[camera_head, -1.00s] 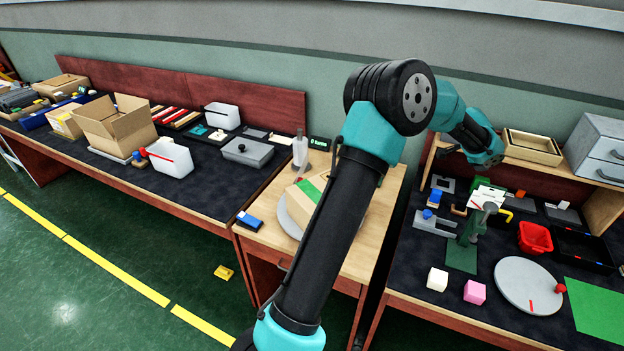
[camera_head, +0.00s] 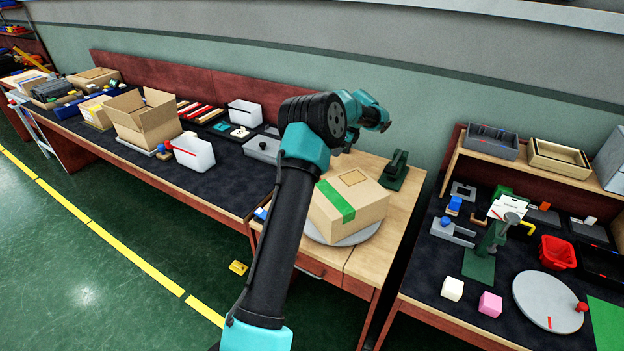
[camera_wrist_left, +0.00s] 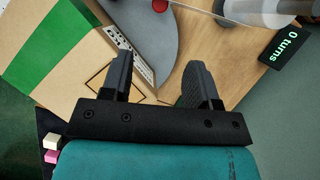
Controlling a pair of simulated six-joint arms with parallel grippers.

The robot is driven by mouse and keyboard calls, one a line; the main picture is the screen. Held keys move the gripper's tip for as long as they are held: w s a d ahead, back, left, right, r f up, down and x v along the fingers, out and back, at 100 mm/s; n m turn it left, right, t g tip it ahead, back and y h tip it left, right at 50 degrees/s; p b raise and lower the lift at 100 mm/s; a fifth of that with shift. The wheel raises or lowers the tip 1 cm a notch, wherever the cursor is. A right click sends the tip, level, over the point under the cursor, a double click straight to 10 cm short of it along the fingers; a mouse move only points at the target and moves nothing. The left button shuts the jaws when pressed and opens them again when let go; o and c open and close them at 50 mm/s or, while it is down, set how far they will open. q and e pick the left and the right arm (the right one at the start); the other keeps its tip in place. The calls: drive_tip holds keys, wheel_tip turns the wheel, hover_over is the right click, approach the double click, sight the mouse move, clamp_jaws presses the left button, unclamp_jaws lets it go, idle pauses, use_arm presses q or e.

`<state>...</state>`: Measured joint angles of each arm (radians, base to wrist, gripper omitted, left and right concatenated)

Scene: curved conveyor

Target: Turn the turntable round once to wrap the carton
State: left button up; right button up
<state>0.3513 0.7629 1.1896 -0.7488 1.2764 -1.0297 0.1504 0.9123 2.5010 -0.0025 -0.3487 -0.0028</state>
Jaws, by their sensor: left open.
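The carton (camera_head: 368,218), brown with a green stripe, sits on the grey turntable (camera_head: 352,239) on the wooden table. The wrist view shows the carton's top (camera_wrist_left: 70,40), a printed label on its side and the grey disc (camera_wrist_left: 150,32) beside it. My left gripper (camera_wrist_left: 160,82) is open and empty, its fingers over the carton's edge and the bare wood in that view. A red knob (camera_wrist_left: 160,5) shows near the disc's edge. In the head view my left arm hides part of the turntable and display. My right gripper is out of view.
A dark green device (camera_head: 397,171) stands behind the carton. A pale cylinder (camera_wrist_left: 275,10) shows near the display. The right bench holds a red bin (camera_head: 557,252) and another grey disc (camera_head: 548,301). The left bench holds an open box (camera_head: 142,118) and a white bin (camera_head: 194,153).

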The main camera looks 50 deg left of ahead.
use_arm(q)
drive_tip(key=x, duration=1.7)
drive_tip(key=shift+f, duration=0.25)
clamp_jaws()
